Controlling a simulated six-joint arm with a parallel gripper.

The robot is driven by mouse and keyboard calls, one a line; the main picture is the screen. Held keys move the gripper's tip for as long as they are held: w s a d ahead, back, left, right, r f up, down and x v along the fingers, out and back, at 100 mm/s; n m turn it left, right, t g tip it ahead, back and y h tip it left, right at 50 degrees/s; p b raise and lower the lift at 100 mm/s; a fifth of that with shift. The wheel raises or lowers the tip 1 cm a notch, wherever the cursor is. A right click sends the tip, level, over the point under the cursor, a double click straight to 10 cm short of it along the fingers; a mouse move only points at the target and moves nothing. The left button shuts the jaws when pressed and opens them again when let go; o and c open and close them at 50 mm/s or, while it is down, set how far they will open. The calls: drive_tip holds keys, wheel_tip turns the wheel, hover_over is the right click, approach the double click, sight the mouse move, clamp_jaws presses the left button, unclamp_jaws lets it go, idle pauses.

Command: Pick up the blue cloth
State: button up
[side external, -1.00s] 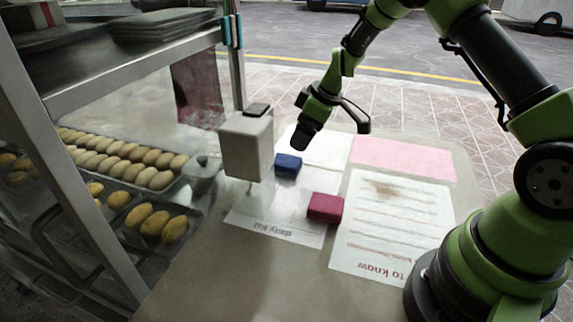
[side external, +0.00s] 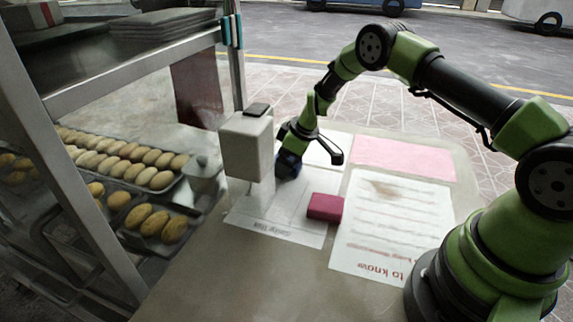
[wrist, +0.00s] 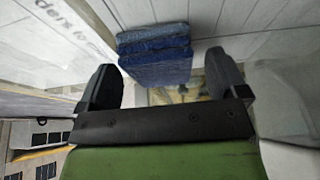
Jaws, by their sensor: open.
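The blue cloth (wrist: 155,55) is a folded, layered block; in the wrist view it lies just beyond and between the two black fingers. My gripper (wrist: 163,80) is open, with one finger on each side of the cloth's near end. In the side external view my gripper (side external: 289,165) is low over the cloth's spot, pointing down, and mostly hides the cloth. I cannot tell whether the fingers touch it.
A white box-like dispenser (side external: 247,150) stands close to the left of my gripper. A dark pink folded cloth (side external: 325,207) lies in front on the table. Printed sheets (side external: 390,230) cover the table's right. Trays of buns (side external: 130,165) sit behind the metal frame at left.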

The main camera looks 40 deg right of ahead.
drive_tip(key=shift+c, duration=0.4)
drive_tip(key=c, duration=0.9)
drive_tip(key=shift+r, duration=0.1)
wheel_tip(320, 180, up, 18)
drive_tip(key=shift+f, duration=0.1)
